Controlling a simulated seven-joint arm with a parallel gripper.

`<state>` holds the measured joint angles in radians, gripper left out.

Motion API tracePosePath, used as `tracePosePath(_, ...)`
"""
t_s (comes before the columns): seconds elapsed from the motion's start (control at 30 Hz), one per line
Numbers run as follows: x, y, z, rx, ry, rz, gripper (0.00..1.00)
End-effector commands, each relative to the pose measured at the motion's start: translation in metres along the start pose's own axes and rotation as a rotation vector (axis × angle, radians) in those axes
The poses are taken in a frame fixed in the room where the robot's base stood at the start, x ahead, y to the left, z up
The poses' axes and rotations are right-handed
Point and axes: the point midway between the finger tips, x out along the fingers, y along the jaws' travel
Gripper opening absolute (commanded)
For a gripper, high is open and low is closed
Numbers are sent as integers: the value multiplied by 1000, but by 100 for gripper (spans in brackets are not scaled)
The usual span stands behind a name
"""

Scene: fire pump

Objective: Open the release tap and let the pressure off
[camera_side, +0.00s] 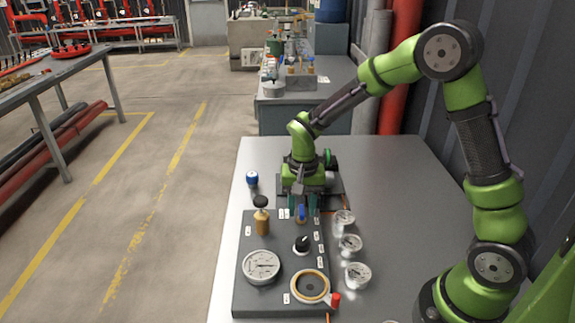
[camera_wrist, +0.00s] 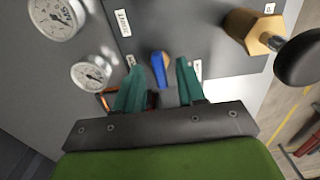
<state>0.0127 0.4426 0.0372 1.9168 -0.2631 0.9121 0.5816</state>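A small tap with a blue lever (camera_side: 301,214) stands on the dark grey panel (camera_side: 280,225), near its far edge. I cannot read the labels, so I cannot confirm that this is the release tap. The blue lever also shows in the wrist view (camera_wrist: 158,71), with a bit of brass beside it. My gripper (camera_side: 301,205) points down just over the lever. In the wrist view my gripper's (camera_wrist: 159,72) two teal fingers stand apart, one on each side of the lever, with visible gaps. Whether the lever is on or off cannot be told.
A brass fitting with a black knob (camera_side: 261,217) stands left of the lever. A black rotary knob (camera_side: 302,245), a large gauge (camera_side: 261,265) and a brass-rimmed ring (camera_side: 310,287) are nearer. Several small gauges (camera_side: 350,244) lie to the right. A blue-capped item (camera_side: 252,179) stands behind.

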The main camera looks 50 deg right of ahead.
Motion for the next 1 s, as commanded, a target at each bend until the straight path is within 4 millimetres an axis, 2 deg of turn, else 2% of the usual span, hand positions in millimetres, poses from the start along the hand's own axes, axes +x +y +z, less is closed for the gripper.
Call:
tracePosePath(0.23, 1, 0, 0, 0, 0, 0, 39)
tracePosePath(0.5, 0, 0, 0, 0, 0, 0, 0)
tracePosePath(0.83, 0, 0, 0, -16, 0, 0, 0)
tracePosePath(1.0, 0, 0, 0, -77, 0, -1, 0)
